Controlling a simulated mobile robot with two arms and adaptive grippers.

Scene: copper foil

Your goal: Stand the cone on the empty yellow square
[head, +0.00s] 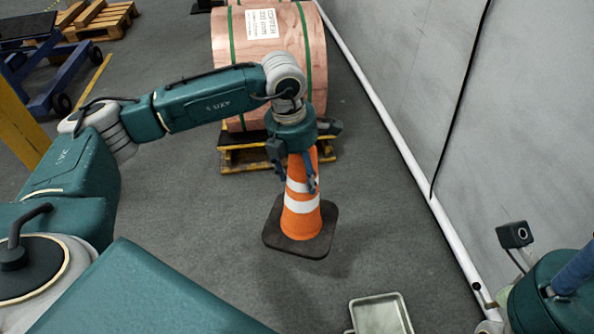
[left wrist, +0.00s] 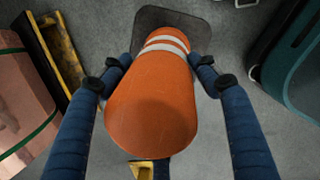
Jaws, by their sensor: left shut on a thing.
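The orange cone (head: 302,222) with white bands and a dark square base is upright in the middle of the head view. My left gripper (head: 298,180) is shut on its upper part, with a blue finger on each side. The left wrist view shows the cone (left wrist: 152,105) between the two fingers (left wrist: 160,75). I cannot tell whether its base touches the floor. I cannot make out the empty yellow square in either view. Part of my right gripper (head: 572,272) shows at the lower right edge, its fingertips out of frame.
A large copper foil roll (head: 285,45) with green straps sits on a yellow pallet (head: 232,160) behind the cone. A metal tray (head: 380,318) lies at the bottom. A white pipe (head: 405,150) runs along the grey wall at right. Wooden pallets (head: 105,18) stand at the far left.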

